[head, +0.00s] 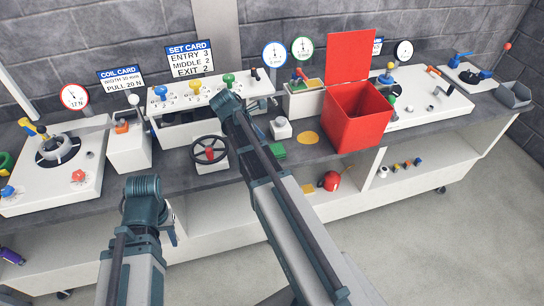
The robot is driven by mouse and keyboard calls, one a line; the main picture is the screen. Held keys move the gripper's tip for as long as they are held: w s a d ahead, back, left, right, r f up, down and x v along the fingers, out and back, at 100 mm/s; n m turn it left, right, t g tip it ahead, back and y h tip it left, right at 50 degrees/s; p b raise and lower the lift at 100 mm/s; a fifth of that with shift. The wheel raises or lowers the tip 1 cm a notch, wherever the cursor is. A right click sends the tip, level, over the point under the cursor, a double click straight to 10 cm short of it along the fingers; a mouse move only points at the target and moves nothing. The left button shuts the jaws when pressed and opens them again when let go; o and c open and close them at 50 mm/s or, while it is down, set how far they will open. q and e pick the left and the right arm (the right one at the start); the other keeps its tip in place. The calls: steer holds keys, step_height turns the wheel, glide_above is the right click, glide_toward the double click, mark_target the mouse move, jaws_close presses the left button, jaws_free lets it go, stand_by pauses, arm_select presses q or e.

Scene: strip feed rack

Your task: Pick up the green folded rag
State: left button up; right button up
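The green folded rag (277,151) lies on the dark worktop, just right of my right arm. It looks like a small flat green block, and its left side is close to or partly behind that arm. My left gripper (172,236) shows only as a small dark part beside my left arm, below the worktop's front edge. It is well left of the rag, and its fingers are too small and covered to read.
A handwheel (210,150) stands left of the rag. A white block with a knob (281,128) is behind it. A yellow disc (308,137) lies to its right, before an open red bin (357,115). A red round container (329,181) sits on the lower shelf.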

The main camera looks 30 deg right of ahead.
mark_target(273, 150)
steer(key=shift+w+b+x, duration=0.15)
steer(key=shift+b+x, duration=1.05)
steer(key=shift+x, duration=0.15)
steer(key=shift+w+b+x, duration=0.15)
steer(key=shift+b+x, duration=1.05)
steer(key=shift+x, duration=0.1)
steer(key=shift+r, duration=0.1)
steer(key=c, duration=1.2)
steer(key=shift+c, duration=0.2)
steer(key=shift+r+p, duration=0.55)
steer(key=shift+p, duration=0.15)
step_height(273, 150, up, 3)
steer(key=p, duration=0.2)
steer(key=shift+f+p, duration=0.1)
steer(key=shift+p, duration=0.3)
steer(key=s+a+r+p, duration=0.1)
steer(key=s+a, duration=0.7)
steer(key=a, duration=0.5)
steer(key=shift+s+a, duration=0.25)
steer(key=shift+s, duration=0.15)
